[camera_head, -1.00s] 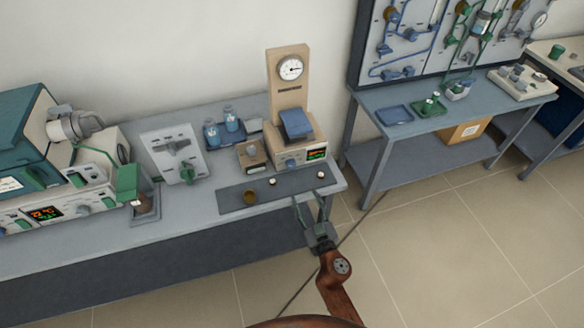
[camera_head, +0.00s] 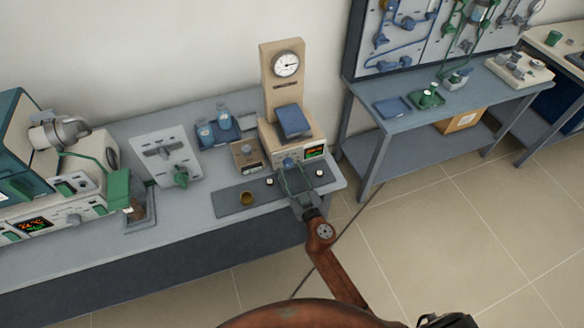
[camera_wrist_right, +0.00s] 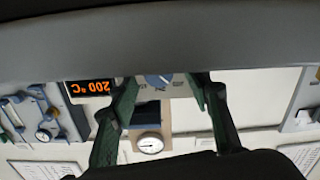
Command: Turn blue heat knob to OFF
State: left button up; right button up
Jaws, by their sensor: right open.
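The blue heat knob (camera_head: 289,162) is on the front panel of a beige heating unit (camera_head: 265,136), left of its lit display (camera_head: 314,151). The knob also shows in the wrist view (camera_wrist_right: 158,80), beside an orange display (camera_wrist_right: 90,87) reading 200 °C. My right gripper (camera_head: 297,178) is in front of the panel with its green fingers apart. In the wrist view its fingers (camera_wrist_right: 163,84) stand on either side of the knob; whether they touch it I cannot tell. The knob's pointer is too small to read. My left gripper is not in view.
A blue tray with bottles (camera_head: 223,135) stands behind to the left. A teal furnace (camera_head: 22,180) is farther left. Open floor lies right of the bench.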

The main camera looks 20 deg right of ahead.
jog(key=shift+w, duration=0.75)
jog(key=shift+c, duration=0.4)
jog(key=shift+d, duration=0.1)
jog(key=c, duration=1)
jog(key=shift+d, duration=0.2)
jog(key=shift+c, duration=0.3)
jog(key=shift+a, duration=0.15)
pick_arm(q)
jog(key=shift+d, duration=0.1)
